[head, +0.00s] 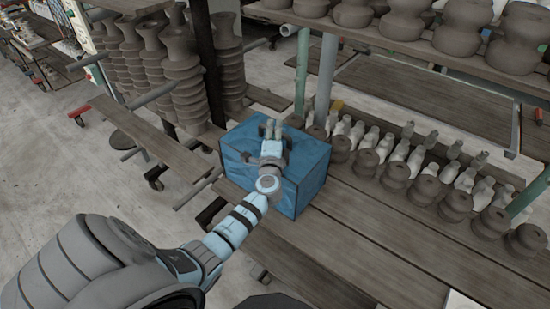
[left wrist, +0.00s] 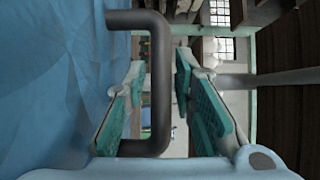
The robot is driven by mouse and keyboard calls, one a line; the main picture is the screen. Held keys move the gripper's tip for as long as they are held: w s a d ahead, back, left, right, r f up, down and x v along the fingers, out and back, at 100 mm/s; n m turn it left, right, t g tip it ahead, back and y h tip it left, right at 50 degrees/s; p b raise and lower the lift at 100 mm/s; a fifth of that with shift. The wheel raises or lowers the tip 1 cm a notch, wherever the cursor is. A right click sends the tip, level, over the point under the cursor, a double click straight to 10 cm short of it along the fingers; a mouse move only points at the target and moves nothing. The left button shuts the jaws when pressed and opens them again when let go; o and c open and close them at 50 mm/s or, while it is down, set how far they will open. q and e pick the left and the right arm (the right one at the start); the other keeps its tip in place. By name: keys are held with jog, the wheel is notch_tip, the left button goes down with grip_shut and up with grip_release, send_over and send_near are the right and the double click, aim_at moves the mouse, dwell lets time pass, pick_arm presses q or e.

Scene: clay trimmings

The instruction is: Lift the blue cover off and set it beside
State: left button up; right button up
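The blue cover (head: 300,170) is a box-shaped piece standing on the wooden bench; I cannot see what is under it. My left gripper (head: 272,130) is over its top face. In the left wrist view the blue cover (left wrist: 50,80) fills the left side. A dark U-shaped handle (left wrist: 160,90) stands out from it and passes between the two teal-padded fingers of my left gripper (left wrist: 160,65). Gaps show between the handle and the finger pads, so the fingers are open around it. My right gripper is not in view.
The wooden bench (head: 350,240) has bare planks in front and right of the cover. Rows of grey clay pieces (head: 395,178) and small white pieces (head: 400,150) stand close on the right. A green post (head: 301,75) and stacked dark clay pieces (head: 180,70) stand behind.

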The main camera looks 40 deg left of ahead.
pick_arm(q)
grip_shut()
